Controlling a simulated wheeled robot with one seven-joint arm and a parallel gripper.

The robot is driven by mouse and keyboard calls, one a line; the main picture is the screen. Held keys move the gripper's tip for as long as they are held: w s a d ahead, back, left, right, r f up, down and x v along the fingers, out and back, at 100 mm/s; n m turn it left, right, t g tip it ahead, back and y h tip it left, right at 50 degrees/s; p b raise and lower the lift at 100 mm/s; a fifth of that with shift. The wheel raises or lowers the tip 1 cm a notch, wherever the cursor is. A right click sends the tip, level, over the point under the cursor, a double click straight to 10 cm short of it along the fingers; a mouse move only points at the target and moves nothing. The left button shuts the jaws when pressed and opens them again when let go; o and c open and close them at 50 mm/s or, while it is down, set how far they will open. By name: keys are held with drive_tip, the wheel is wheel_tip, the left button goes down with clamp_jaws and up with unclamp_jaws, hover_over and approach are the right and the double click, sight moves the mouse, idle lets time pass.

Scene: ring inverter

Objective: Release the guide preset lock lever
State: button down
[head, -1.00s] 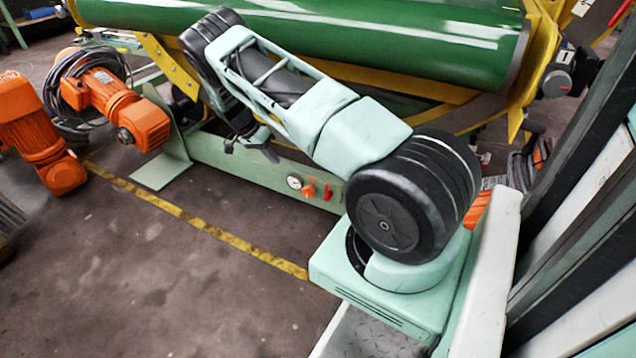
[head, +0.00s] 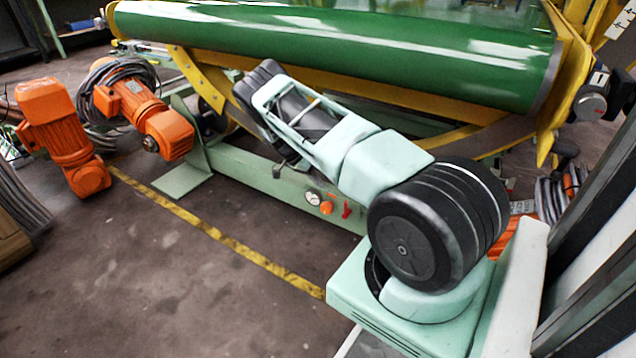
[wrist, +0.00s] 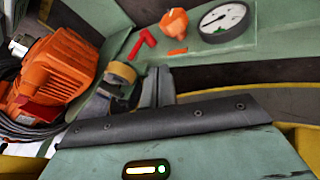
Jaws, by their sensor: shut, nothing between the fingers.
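A small red lever (head: 347,211) sits on the pale green beam of the machine, beside an orange knob (head: 326,207) and a round white gauge (head: 313,198). I take it for the lock lever; no label is readable. In the wrist view the red lever (wrist: 143,43) looks bent and stands just beyond my gripper, with the knob (wrist: 174,22) and the gauge (wrist: 224,20) to its right. My gripper (wrist: 157,80) is shut and empty, its grey fingers pointing toward the beam. A gap seems to separate fingertips and lever. In the head view my arm mostly hides the gripper.
A large green roller (head: 340,45) on a yellow frame lies above the beam. Orange motors (head: 62,135) with coiled grey cables stand at the left. A yellow floor line (head: 215,232) runs before the machine, with clear floor in front.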

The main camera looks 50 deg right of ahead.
drive_tip(key=b+x, duration=0.2)
drive_tip(key=x, duration=0.5)
drive_tip(key=shift+s+f, duration=0.15)
drive_tip(key=shift+s+a+b, duration=0.15)
drive_tip(key=shift+s+b, duration=0.15)
drive_tip(key=shift+s, duration=0.6)
drive_tip(key=shift+s+a+b, duration=0.15)
drive_tip(key=shift+s+b, duration=0.1)
drive_tip(key=shift+s, duration=0.65)
drive_tip(key=shift+s+d+r, duration=0.1)
drive_tip(key=shift+d+r, duration=0.05)
drive_tip(key=shift+r, duration=0.15)
